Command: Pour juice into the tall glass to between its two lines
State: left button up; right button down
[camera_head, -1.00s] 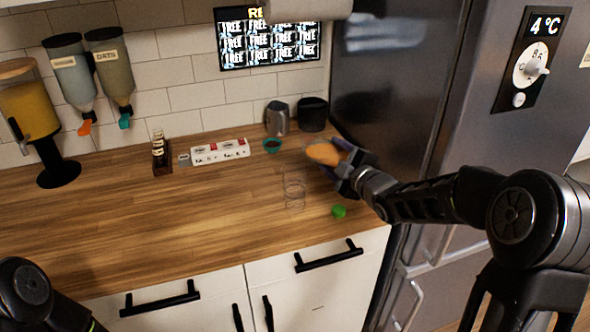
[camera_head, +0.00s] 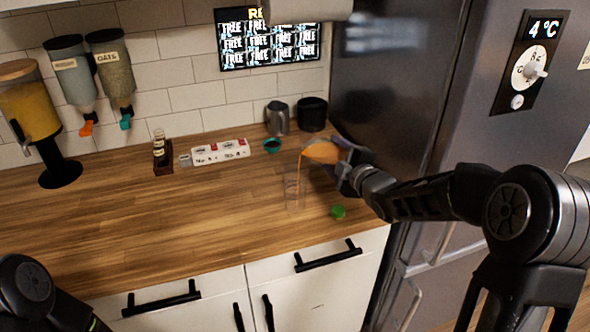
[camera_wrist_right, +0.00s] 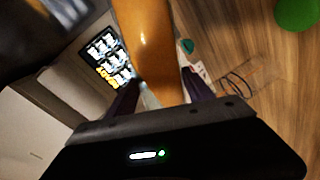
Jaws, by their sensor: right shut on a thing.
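My right gripper (camera_head: 345,165) is shut on the juice bottle (camera_head: 321,153), which is tilted nearly flat with its mouth to the left. An orange stream falls from the mouth toward the tall glass (camera_head: 293,188), which stands clear and upright on the counter. In the right wrist view the orange bottle (camera_wrist_right: 148,40) sits between the fingers, and the glass (camera_wrist_right: 243,78) shows faintly to the right. The level in the glass and its lines are too small to tell. A green cap (camera_head: 338,212) lies on the counter. My left gripper is out of view; only part of that arm shows.
A teal bowl (camera_head: 272,146), a metal pitcher (camera_head: 277,118) and a black container (camera_head: 313,114) stand behind the glass. A power strip (camera_head: 220,151) and a small bottle rack (camera_head: 162,155) are further left. The fridge (camera_head: 390,90) is close on the right.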

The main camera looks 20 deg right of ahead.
jog(key=shift+r+p, duration=0.3)
jog(key=shift+r, duration=0.05)
jog(key=shift+a+r+n+h+b, duration=0.3)
jog(key=shift+a+r+n+b, duration=0.2)
jog(key=shift+n+b, duration=0.6)
dwell(1.2)
jog(key=shift+b, duration=0.65)
dwell(0.9)
jog(key=d+m+p, duration=0.1)
jog(key=p, duration=0.3)
jog(key=shift+f+m, duration=0.4)
jog(key=shift+f, duration=0.05)
jog(key=shift+d+f, duration=0.1)
jog(key=shift+f+b, duration=0.1)
jog(key=shift+b, duration=0.35)
